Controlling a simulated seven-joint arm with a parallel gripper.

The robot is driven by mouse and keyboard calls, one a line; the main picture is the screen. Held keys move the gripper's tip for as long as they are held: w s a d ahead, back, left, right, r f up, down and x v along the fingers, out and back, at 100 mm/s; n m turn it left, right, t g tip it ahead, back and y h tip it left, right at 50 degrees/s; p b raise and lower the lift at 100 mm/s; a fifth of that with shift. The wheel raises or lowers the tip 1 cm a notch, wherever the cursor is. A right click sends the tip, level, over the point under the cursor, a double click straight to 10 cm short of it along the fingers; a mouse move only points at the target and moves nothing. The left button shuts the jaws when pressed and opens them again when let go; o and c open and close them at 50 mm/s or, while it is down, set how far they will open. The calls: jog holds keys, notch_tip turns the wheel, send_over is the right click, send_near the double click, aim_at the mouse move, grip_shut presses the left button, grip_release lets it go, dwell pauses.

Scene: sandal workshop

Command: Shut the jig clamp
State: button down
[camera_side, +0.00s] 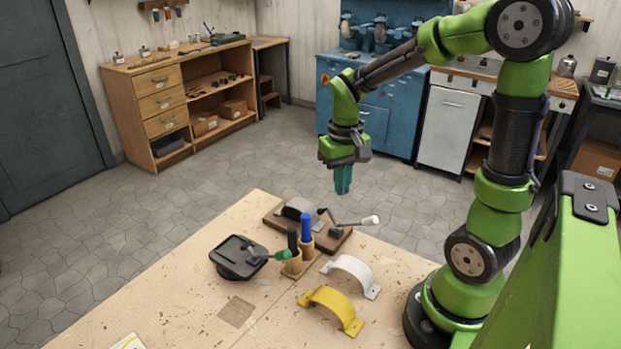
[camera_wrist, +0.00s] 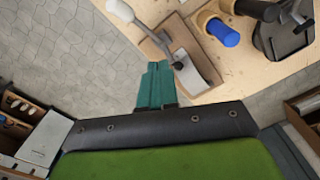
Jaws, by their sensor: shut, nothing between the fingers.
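The grip also shows in the wrist view (camera_wrist: 121,11). I cannot tell whether the clamp touches the block. My gripper (camera_side: 342,190) has teal fingers, shut and empty. It hangs above and behind the clamp, apart from it. The fingers (camera_wrist: 152,68) show below the lever in the wrist view.
White (camera_side: 352,270) and yellow (camera_side: 331,309) arched brackets lie in front. The bench's left front is mostly clear.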

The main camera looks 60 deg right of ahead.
jog(key=shift+w+r, duration=0.2)
jog(key=shift+w, duration=0.45)
notch_tip(320, 180, up, 8)
jog(key=s, duration=0.1)
jog(key=shift+f, duration=0.25)
jog(key=shift+s, duration=0.1)
jog(key=s+a+r+n+t+y, duration=0.1)
jog(key=s+a+t, duration=0.1)
jog(key=a, duration=0.4)
jog(key=s+a+r+n+t+y, duration=0.1)
jog(key=s+a+t, duration=0.2)
jog(key=a+t, duration=0.2)
jog(key=shift+s+a, duration=0.2)
jog(key=shift+a, duration=0.45)
